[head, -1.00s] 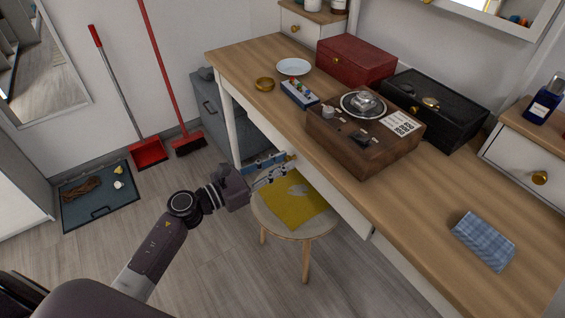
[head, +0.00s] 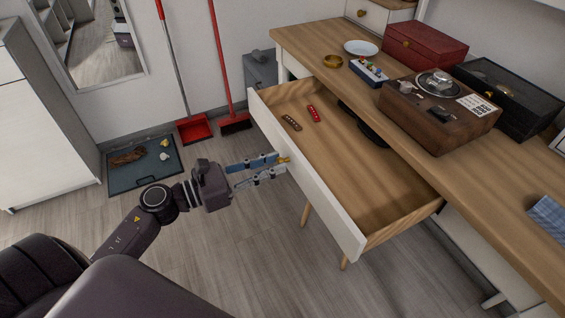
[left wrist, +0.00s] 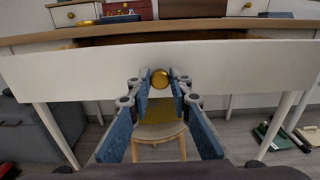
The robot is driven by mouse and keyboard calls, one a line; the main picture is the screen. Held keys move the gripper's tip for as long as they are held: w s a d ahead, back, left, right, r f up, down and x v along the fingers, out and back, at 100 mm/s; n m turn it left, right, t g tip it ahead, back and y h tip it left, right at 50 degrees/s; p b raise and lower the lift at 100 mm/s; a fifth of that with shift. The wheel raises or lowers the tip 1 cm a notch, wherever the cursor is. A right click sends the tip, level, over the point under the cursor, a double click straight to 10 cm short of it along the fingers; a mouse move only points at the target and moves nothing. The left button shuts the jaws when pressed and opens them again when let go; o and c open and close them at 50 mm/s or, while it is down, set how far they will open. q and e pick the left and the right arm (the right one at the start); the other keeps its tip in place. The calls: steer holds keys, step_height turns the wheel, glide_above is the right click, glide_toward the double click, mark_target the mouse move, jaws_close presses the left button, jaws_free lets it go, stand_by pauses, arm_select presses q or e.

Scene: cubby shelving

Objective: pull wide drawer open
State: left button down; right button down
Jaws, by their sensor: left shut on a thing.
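The wide drawer (head: 345,226) under the wooden desk stands pulled well out in the head view, its interior in sight. Inside lie a brown slim item (head: 291,122), a red slim item (head: 313,114) and a dark item further back, partly under the desktop. My left gripper (head: 281,164) is at the drawer's white front, shut on its brass knob (head: 286,160). In the left wrist view the knob (left wrist: 160,79) sits between the fingertips against the white drawer front (left wrist: 235,66). My right gripper is not in view.
The desktop (head: 312,46) holds a plate, a brass ring, a wooden record player (head: 440,122) and boxes. A stool (left wrist: 160,132) stands below the drawer. A dustpan, a broom and a dark tray (head: 143,177) are at the left. Open floor lies before the drawer.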

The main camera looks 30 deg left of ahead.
arm_select(q)
steer(key=shift+s+a, duration=0.4)
steer(key=shift+s, duration=0.1)
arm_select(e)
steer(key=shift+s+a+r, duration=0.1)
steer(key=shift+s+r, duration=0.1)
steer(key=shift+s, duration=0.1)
arm_select(q)
steer(key=c, duration=1.8)
jaws_free()
steer(key=v, duration=1.2)
